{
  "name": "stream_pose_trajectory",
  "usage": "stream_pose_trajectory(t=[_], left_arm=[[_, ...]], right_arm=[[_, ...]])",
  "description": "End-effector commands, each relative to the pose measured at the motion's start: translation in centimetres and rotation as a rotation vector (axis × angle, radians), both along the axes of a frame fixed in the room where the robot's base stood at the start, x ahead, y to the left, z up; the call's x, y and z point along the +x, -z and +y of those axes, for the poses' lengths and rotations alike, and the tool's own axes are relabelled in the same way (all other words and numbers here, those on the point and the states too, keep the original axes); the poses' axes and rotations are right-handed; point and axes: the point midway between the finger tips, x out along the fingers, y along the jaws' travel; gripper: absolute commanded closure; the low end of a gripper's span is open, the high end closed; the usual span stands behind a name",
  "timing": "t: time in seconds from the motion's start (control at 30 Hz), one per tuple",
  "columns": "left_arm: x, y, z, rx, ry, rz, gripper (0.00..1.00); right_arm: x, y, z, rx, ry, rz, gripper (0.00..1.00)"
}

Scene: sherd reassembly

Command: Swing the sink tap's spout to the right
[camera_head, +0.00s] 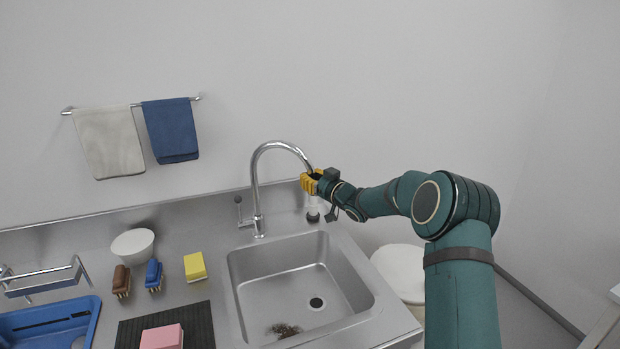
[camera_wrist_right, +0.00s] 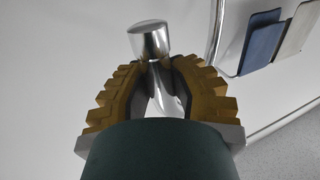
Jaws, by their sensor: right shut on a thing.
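The chrome sink tap (camera_head: 256,190) stands at the back of the sink (camera_head: 262,260), and its arched spout points right in the head view. My right gripper (camera_head: 310,183) has its yellow fingers at the spout's end, at the right of the basin. In the right wrist view the gripper (camera_wrist_right: 160,85) is shut on the spout, with the chrome spout tip (camera_wrist_right: 148,40) showing beyond the fingers. The tap's small lever (camera_head: 239,208) is at its left. The left gripper is not in view.
Left of the sink are a white bowl (camera_head: 133,245), a yellow sponge (camera_head: 195,266), brown (camera_head: 121,281) and blue (camera_head: 153,275) brushes, and a pink sponge (camera_head: 162,337) on a dark mat (camera_head: 199,322). A white bin (camera_head: 403,270) stands right. Towels (camera_head: 170,130) hang on the wall.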

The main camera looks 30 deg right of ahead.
Motion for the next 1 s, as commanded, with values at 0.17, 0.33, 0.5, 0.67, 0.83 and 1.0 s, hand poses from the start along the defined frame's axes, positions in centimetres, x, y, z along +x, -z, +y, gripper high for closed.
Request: stream_pose_trajectory(t=[0.17, 0.33, 0.5, 0.67, 0.83, 1.0], left_arm=[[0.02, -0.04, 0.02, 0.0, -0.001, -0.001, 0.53], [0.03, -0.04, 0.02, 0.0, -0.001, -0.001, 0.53], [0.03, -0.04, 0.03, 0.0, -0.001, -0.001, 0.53], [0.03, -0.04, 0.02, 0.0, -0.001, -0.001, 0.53], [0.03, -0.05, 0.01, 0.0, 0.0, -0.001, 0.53], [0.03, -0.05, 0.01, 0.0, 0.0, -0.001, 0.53]], right_arm=[[-0.17, 0.31, -0.87, -0.004, 0.016, 0.007, 1.0], [-0.16, 0.33, -0.88, -0.004, 0.016, 0.008, 1.0], [-0.16, 0.34, -0.9, -0.004, 0.017, 0.008, 1.0], [-0.16, 0.34, -0.9, -0.004, 0.017, 0.008, 0.76], [-0.1, 0.24, -0.65, -0.003, 0.012, 0.005, 0.46], [-0.04, 0.17, -0.39, -0.002, 0.008, 0.005, 0.46]])
